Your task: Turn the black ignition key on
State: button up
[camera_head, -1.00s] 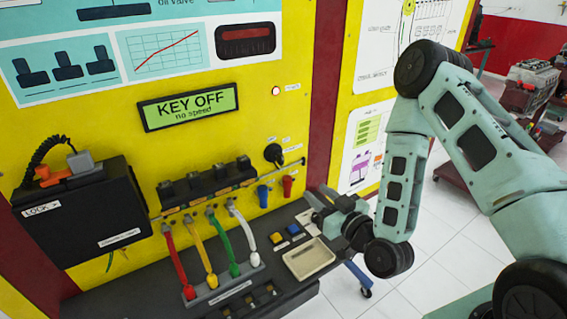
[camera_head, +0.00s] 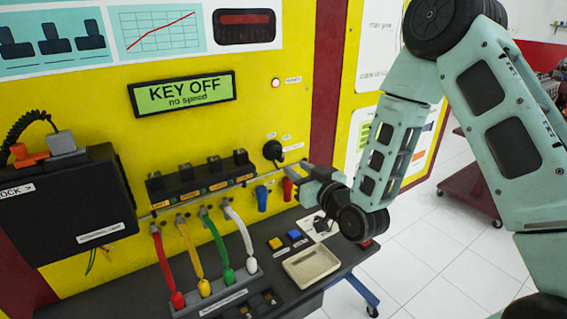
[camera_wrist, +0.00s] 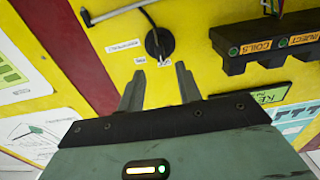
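The black ignition key (camera_head: 273,151) sits in its round switch on the yellow panel, right of the row of coils. It also shows in the wrist view (camera_wrist: 158,42), above the fingertips, with small labels beside it. My gripper (camera_head: 302,176) is in front of the panel, just below and right of the key. In the wrist view my gripper (camera_wrist: 160,70) has its two fingers apart with nothing between them. The key appears ahead of the gap, not between the fingers. The display (camera_head: 184,93) reads "KEY OFF, no speed".
Blue and red connectors (camera_head: 262,198) hang below the key. A metal rail (camera_head: 210,191) runs along the coil block (camera_head: 201,176). Coloured cables (camera_head: 216,240) and a beige tray (camera_head: 311,264) are on the dark shelf below.

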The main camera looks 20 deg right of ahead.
aim_at(282, 157)
jog(key=p+x, duration=0.2)
jog(key=x, duration=0.5)
jog(key=shift+w, duration=0.2)
grip_shut()
